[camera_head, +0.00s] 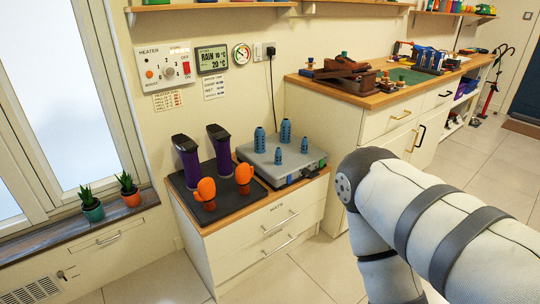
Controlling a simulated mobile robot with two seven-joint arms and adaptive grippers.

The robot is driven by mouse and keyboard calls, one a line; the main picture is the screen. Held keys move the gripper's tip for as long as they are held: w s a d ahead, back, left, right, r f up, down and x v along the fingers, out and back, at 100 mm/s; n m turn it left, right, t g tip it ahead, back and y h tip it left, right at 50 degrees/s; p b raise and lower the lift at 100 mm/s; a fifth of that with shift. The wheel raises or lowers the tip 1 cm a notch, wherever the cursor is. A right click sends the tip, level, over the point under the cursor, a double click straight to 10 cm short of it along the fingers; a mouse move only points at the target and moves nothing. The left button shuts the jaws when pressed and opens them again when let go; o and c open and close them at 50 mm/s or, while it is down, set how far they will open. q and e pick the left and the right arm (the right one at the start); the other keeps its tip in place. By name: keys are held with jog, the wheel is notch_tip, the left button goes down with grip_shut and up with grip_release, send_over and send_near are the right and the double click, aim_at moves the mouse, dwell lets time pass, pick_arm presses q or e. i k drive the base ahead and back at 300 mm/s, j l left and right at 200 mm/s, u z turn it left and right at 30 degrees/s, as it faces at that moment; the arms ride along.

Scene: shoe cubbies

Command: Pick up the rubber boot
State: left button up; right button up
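Two tall purple boots with dark tops, a left one (189,166) and a right one (221,158), stand on a black mat (194,205) on the low cabinet. They stand side by side, slightly apart. I cannot tell whether the dark ends are soles or openings. A thick pale arm of mine with grey bands reaches in from the right side, well apart from the boots. Neither of my grippers is in view.
A grey unit (300,170) with several blue pegs sits right of the boots. A wooden-topped counter (375,98) holding tools stands behind. Two small potted plants (91,205) are on the left sill. The floor (155,283) in front is clear.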

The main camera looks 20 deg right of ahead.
aim_at(187, 147)
jog(key=i+l+z, duration=0.2)
jog(key=i, duration=0.5)
jog(key=i+l+z, duration=0.1)
jog(key=i+z, duration=0.15)
jog(key=i, duration=0.45)
